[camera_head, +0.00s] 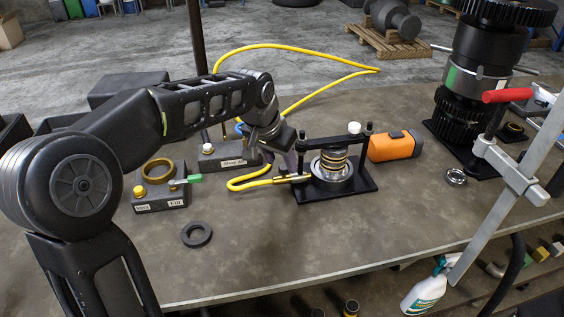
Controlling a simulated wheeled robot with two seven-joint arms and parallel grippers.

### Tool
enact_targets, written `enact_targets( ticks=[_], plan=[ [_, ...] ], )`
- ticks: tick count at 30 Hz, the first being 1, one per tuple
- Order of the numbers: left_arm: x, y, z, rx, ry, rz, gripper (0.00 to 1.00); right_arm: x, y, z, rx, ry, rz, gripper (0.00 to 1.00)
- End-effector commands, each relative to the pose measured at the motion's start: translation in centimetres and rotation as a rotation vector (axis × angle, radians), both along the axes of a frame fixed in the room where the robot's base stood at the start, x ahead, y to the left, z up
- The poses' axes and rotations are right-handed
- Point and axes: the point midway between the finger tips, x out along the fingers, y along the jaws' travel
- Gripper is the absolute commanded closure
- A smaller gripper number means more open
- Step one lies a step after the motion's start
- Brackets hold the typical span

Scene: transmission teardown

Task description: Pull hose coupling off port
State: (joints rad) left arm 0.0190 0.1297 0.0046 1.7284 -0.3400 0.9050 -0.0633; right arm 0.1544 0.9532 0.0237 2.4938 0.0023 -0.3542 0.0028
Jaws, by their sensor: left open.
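The yellow hose (252,183) curves on the bench and ends in a metal coupling (293,178) at the left side of a black press-like fixture (347,187). The fixture holds a coil spring over a round metal part (332,168). The port sits behind the coupling and is hard to make out. My left gripper (290,155) is open, reaching in from the left just above and behind the coupling. I cannot tell whether its fingers touch the coupling. My right gripper does not show.
A grey labelled block with a brass ring (158,172) and another labelled block (226,155) stand left of the fixture. A dark ring (196,234) lies in front. An orange device (395,146) is right of the fixture. A transmission stack (470,85) and clamp (495,205) stand at right.

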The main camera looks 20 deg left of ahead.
Motion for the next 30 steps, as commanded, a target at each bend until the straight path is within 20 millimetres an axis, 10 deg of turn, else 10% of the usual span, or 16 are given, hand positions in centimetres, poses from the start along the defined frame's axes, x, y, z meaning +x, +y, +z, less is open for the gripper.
enact_targets(
  ticks=[14,30],
  plan=[
    [0.9,-0.1,-2.1,-0.001,-0.001,0.001,0.54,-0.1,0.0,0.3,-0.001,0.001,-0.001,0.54],
    [0.9,-0.1,-2.0,0.0,-0.001,0.0,0.96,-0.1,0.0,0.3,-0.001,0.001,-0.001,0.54]
  ],
)
